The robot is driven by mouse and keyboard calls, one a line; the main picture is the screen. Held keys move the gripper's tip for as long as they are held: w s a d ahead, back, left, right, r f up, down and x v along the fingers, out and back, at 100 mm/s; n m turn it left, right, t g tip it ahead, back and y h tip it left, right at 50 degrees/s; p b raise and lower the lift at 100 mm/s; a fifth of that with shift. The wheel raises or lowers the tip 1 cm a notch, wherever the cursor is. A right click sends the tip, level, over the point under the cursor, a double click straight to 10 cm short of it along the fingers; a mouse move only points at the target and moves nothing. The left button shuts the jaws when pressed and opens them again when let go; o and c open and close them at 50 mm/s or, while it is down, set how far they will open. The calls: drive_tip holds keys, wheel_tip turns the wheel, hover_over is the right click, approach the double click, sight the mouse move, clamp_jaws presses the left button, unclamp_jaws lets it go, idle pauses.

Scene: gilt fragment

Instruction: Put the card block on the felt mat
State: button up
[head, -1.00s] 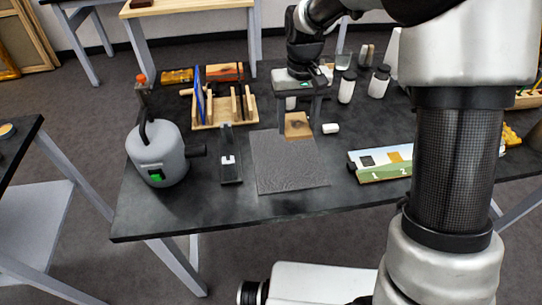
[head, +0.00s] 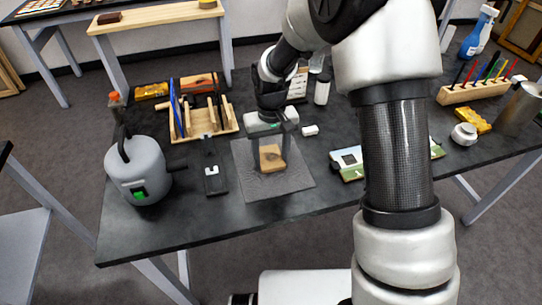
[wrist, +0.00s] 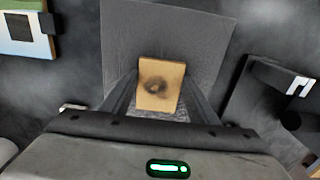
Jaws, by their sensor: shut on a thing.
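The card block, a tan block with a dark smudge on its face (head: 271,158), is between the fingers of my gripper (head: 271,150). It also shows in the wrist view (wrist: 161,86), with a finger along each side of it. The felt mat is a grey textured square (head: 293,183) under the block, and it fills the middle of the wrist view (wrist: 205,40). The block is over the mat, inside its outline. I cannot tell whether it touches the mat or hangs just above it. My gripper points down and is shut on the block.
A grey canister (head: 138,172) and a black stand (head: 214,181) are left of the mat. A wooden rack (head: 203,122) stands behind. The table's front edge is near.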

drive_tip(key=shift+f, duration=0.15)
drive_tip(key=shift+f, duration=0.15)
drive_tip(key=o, duration=1)
drive_tip(key=shift+o, duration=0.2)
